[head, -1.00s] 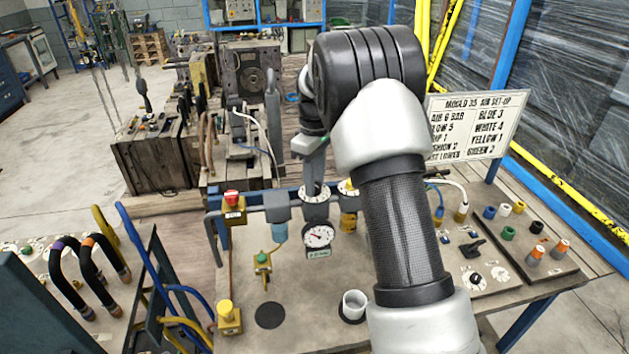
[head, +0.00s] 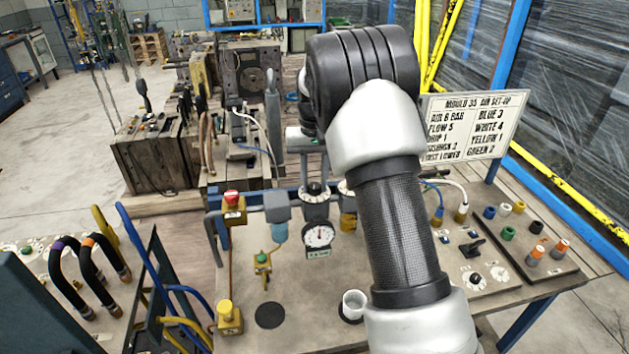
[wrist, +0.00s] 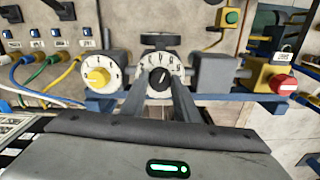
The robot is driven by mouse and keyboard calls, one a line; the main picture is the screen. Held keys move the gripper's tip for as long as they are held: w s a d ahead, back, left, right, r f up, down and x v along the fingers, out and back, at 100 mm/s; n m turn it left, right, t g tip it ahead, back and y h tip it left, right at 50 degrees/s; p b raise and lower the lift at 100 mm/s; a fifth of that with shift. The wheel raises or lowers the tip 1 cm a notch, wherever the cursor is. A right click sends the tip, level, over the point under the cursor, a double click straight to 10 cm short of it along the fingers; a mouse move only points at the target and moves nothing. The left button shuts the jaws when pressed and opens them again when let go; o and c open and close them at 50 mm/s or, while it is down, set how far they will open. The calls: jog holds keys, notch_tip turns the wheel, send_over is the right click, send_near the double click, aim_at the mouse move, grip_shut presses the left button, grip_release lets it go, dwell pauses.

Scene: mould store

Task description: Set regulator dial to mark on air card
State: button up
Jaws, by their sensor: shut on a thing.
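The regulator dial (wrist: 159,76) is a black knob with a pale pointer line on a white numbered plate, near the middle of the wrist view. The line leans slightly right of straight up. In the head view the dial (head: 315,190) shows on top of the grey regulator body. My gripper (wrist: 160,90) is shut on the knob, one finger on each side. The pressure gauge (head: 319,237) below has its needle pointing about straight up. The air card (head: 475,125) stands at the right and reads "AIR 6 BAR" and "FLOW 5"; its lower left is partly hidden by my arm.
A yellow flow dial (wrist: 97,77) sits left of the regulator in the wrist view. A red-topped yellow valve (wrist: 283,84) is at the right. A white cup (head: 354,304) stands on the bench beside my forearm. Coloured hoses (wrist: 45,72) run at left.

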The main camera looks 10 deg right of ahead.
aim_at(314, 185)
jog(key=m, duration=0.3)
jog(key=shift+m, duration=2.2)
jog(key=o, duration=1)
jog(key=shift+o, duration=0.2)
jog(key=shift+r, duration=0.1)
notch_tip(314, 185, up, 17)
jog(key=shift+r, duration=0.15)
